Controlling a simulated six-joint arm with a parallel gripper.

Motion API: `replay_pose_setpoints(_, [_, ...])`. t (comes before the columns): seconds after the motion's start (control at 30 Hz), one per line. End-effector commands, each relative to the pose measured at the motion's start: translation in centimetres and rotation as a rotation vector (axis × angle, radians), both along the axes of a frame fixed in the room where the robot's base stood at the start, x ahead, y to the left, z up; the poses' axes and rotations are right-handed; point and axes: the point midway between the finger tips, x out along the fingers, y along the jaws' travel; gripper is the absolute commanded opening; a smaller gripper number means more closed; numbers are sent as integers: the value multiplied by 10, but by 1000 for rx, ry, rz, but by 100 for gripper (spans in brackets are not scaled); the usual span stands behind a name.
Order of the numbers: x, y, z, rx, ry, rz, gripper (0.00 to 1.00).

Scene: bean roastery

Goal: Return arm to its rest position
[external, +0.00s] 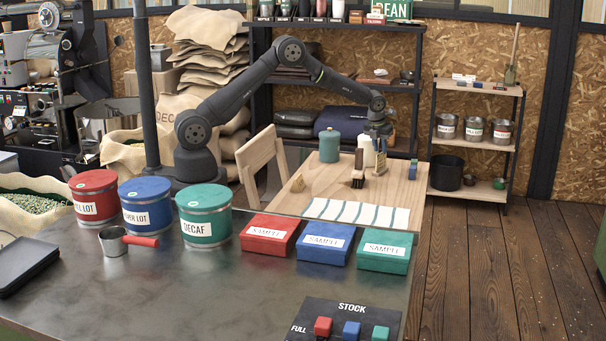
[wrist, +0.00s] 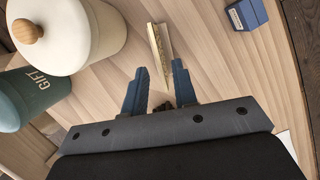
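My arm reaches from its base at the left out over the light wooden table (external: 290,199). I see nothing clearly held.
A teal canister (external: 330,147), a cream canister with a wooden knob (wrist: 78,28) and a small blue block (wrist: 247,13) stand close around my gripper. A striped cloth (external: 356,213) lies at the table's front. Shelves (external: 405,88) stand behind. A wooden chair (external: 262,158) is near my arm.

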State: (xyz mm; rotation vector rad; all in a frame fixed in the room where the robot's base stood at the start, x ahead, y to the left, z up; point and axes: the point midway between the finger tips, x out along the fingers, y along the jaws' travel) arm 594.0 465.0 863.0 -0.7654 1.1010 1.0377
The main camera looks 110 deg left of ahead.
Motion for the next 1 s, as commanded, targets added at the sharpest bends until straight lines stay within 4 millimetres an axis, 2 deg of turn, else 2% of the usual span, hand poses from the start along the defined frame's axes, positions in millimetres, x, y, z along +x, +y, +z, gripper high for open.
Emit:
replay_pose_setpoints(0.03, [0,3,-12,-2,3,1,26])
replay_pose_setpoints(0.2, [4,12,-43,-2,3,1,26])
replay_pose_setpoints(0.37, [7,20,-72,-1,2,-1,26])
replay_pose_setpoints(0.4, [8,20,-72,1,-1,0,26])
replay_pose_setpoints(0.43, [9,21,-60,4,-4,-1,26])
replay_pose_setpoints(0.6, [8,20,-25,2,-1,0,26])
replay_pose_setpoints(1.0, [18,-52,15,1,0,-4,26])
